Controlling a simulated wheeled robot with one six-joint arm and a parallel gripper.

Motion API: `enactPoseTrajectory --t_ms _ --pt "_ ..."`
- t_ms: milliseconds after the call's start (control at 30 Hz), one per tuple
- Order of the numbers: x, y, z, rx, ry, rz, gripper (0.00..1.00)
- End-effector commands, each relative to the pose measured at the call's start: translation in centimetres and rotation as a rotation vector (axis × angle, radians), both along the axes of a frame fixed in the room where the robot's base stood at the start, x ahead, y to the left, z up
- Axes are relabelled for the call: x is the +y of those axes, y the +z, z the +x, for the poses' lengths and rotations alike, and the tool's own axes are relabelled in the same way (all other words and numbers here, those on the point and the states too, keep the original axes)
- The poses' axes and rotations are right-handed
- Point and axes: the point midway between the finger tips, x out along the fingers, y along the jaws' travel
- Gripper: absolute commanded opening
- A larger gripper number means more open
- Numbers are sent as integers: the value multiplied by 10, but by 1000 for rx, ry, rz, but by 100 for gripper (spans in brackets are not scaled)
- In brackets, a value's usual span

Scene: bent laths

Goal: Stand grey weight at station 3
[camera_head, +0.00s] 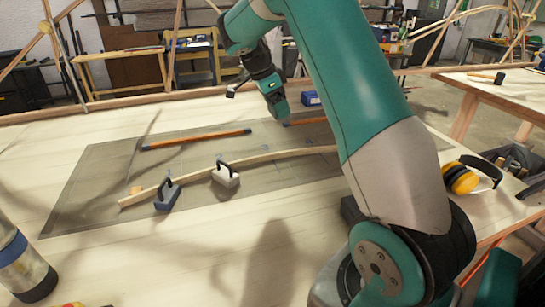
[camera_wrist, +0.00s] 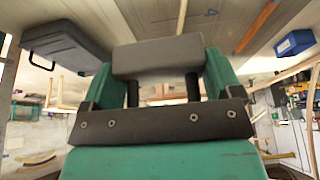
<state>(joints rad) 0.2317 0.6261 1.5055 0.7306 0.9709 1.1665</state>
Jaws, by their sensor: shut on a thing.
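My gripper (camera_wrist: 160,80) is shut on the grey weight (camera_wrist: 157,57), a block whose dark handle posts show between the green fingers in the wrist view. In the head view my gripper (camera_head: 278,108) is above the far side of the mat, and the weight in it is hard to make out. A long pale lath (camera_head: 270,157) lies bent across the dark mat (camera_head: 85,195). A blue-grey weight (camera_head: 167,197) and a whitish weight (camera_head: 226,178) with black handles stand along it. Small blue marks show on the mat; I cannot read which is station 3.
A blue box (camera_head: 311,99) stands at the back. Yellow ear defenders (camera_head: 461,180) lie right, a metal flask (camera_head: 22,262) front left. My arm hides the mat's right part.

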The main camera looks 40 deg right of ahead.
Motion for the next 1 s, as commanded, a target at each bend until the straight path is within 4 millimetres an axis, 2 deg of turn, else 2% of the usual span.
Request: enactPoseTrajectory --t_ms 33,200,400,500,667,900,1000 --pt "-1 -14 -1 5 -1 0 26" --pt "-1 -56 -1 4 -3 1 26" --pt "-1 -99 -1 1 -3 0 26" --pt "-1 -112 0 0 -2 0 26" --pt "-1 -123 0 -1 -3 -1 26" --pt "-1 -156 0 1 -1 -1 26" --pt "-1 -162 0 -2 -2 -2 26"
